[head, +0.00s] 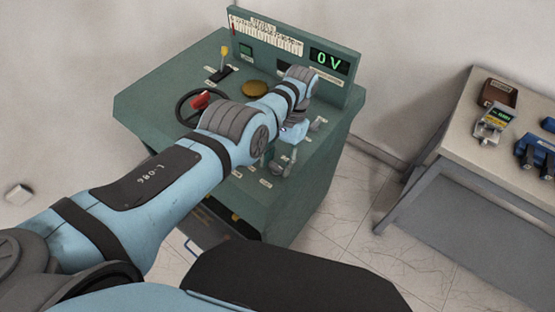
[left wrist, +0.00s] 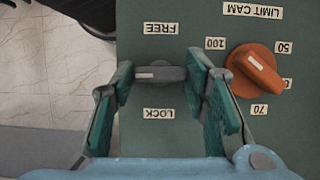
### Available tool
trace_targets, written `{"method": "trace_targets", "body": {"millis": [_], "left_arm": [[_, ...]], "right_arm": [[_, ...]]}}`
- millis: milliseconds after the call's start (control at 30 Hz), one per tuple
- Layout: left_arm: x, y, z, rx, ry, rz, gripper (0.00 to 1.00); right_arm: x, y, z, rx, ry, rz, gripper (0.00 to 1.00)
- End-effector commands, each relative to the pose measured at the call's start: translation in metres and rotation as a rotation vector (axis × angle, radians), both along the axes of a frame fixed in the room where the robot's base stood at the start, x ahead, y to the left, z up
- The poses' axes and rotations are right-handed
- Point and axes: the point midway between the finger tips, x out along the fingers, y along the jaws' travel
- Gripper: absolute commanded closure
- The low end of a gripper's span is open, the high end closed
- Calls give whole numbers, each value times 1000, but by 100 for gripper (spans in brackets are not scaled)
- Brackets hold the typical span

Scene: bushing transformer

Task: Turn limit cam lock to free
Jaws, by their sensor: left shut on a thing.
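The limit cam lock knob (left wrist: 166,74) is a small dark grey lever on the green panel. In the left wrist view it lies crosswise between the upside-down FREE label (left wrist: 160,28) and LOCK label (left wrist: 158,113). My left gripper (left wrist: 160,76) has its green-padded fingers on both ends of the knob and is shut on it. In the head view my left gripper (head: 284,155) is over the console's right side, and the arm hides much of the knob area. The orange limit cam dial (left wrist: 262,70) is right of the fingers. My right gripper is out of view.
The green console (head: 150,100) has a 0 V display (head: 330,61), a dark handwheel with a red part (head: 201,101) and a yellow-tipped lever (head: 223,52). A side table (head: 440,140) with instruments stands at the right, with open floor between.

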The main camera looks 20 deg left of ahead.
Motion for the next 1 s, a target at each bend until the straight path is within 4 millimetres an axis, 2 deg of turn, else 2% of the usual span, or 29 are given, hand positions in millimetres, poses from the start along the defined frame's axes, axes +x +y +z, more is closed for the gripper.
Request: {"method": "trace_targets", "body": {"millis": [600, 633, 733, 1000], "left_arm": [[0, 0, 0, 0, -1, -44, 86], [0, 0, 0, 0, -1, -44, 54], [0, 0, 0, 0, -1, -44, 38], [0, 0, 0, 0, 0, -43, 38]], "right_arm": [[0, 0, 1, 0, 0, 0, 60], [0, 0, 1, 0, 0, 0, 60], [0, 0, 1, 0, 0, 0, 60], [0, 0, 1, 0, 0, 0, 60]]}}
